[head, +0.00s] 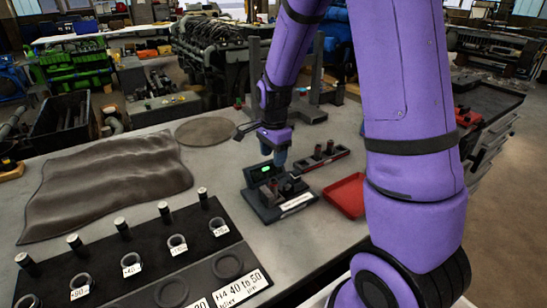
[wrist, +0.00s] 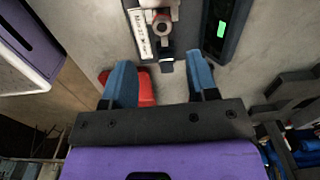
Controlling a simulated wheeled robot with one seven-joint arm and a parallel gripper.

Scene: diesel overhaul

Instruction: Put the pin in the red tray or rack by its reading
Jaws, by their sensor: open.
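My gripper (head: 276,152) hangs open above the measuring stand, its blue fingers pointing down; in the wrist view its fingers (wrist: 160,78) are apart with nothing held between them. The dark measuring stand (head: 262,208) has a small display (head: 265,168) lit green, also at the right in the wrist view (wrist: 221,29); its figures are too small to read. A round, pale-and-reddish piece (wrist: 162,22) on the stand may be the pin, but I cannot tell for sure. The red tray (head: 346,196) lies right of the stand, looking empty. A low rack (head: 322,159) behind it holds dark upright pins.
A black board (head: 140,268) with several rings, upright pins and number labels lies at the front left. A wrinkled dark mat (head: 105,180) and a round disc (head: 206,131) lie on the grey bench. Bare bench shows between mat and stand.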

